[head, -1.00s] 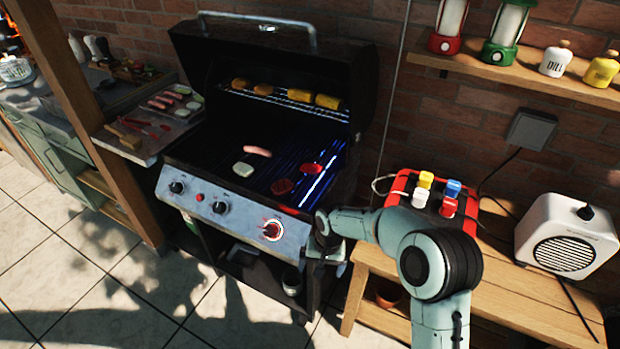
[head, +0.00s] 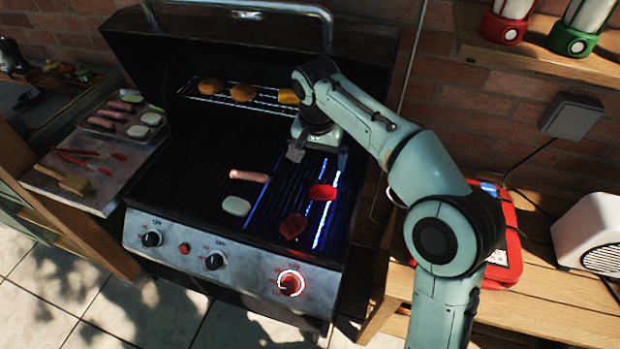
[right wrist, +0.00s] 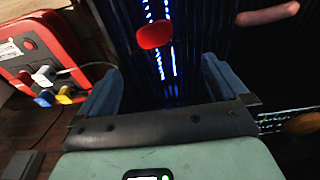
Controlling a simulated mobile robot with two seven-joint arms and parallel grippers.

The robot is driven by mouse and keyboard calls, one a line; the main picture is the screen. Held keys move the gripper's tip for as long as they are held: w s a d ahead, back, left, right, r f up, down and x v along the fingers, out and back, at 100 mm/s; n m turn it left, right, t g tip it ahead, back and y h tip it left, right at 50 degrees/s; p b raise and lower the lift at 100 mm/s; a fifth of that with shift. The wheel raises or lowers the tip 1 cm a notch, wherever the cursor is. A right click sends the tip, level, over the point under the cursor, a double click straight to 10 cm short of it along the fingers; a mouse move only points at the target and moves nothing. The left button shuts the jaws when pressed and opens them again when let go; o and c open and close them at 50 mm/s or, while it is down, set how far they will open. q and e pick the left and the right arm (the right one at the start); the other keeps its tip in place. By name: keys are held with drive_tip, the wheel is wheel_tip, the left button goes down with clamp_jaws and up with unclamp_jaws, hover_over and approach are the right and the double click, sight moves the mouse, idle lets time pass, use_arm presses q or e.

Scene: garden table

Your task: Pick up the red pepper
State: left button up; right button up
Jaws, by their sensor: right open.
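A bright red piece, seemingly the red pepper (head: 322,192), lies on the right side of the grill grate near a glowing blue-white strip. It also shows in the right wrist view (right wrist: 155,35), beyond the fingertips. A darker red piece (head: 292,226) lies nearer the grill's front. My right gripper (head: 318,158) is open over the back right of the grate, behind the red pepper and apart from it. Nothing shows between its fingers in the right wrist view (right wrist: 160,78). My left gripper is out of view.
A sausage (head: 249,176) and a pale slice (head: 236,206) lie left of the pepper. The raised lid (head: 200,45) and the warming rack (head: 225,98) with food stand behind. A tray of food (head: 125,112) is at left. A red box (head: 507,240) sits on the wooden bench at right.

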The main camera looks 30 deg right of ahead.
drive_tip(key=b, duration=0.2)
hover_over(323, 191)
drive_tip(key=a, duration=0.1)
drive_tip(key=f, duration=0.7)
drive_tip(key=shift+s+a, duration=0.15)
drive_tip(key=shift+s, duration=0.25)
drive_tip(key=shift+w+d+f, duration=0.1)
drive_tip(key=shift+d+f, duration=0.05)
drive_tip(key=shift+f, duration=0.85)
drive_tip(key=shift+w+d+f, duration=0.15)
drive_tip(key=shift+d+f, duration=0.05)
drive_tip(key=shift+f, duration=0.75)
drive_tip(key=shift+w+d+f, duration=0.1)
drive_tip(key=shift+d+f, duration=0.05)
drive_tip(key=shift+f, duration=0.85)
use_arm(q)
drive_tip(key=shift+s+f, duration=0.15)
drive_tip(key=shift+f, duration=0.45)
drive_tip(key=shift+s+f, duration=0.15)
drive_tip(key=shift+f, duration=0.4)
use_arm(e)
drive_tip(key=c, duration=1.1)
drive_tip(key=shift+r, duration=0.1)
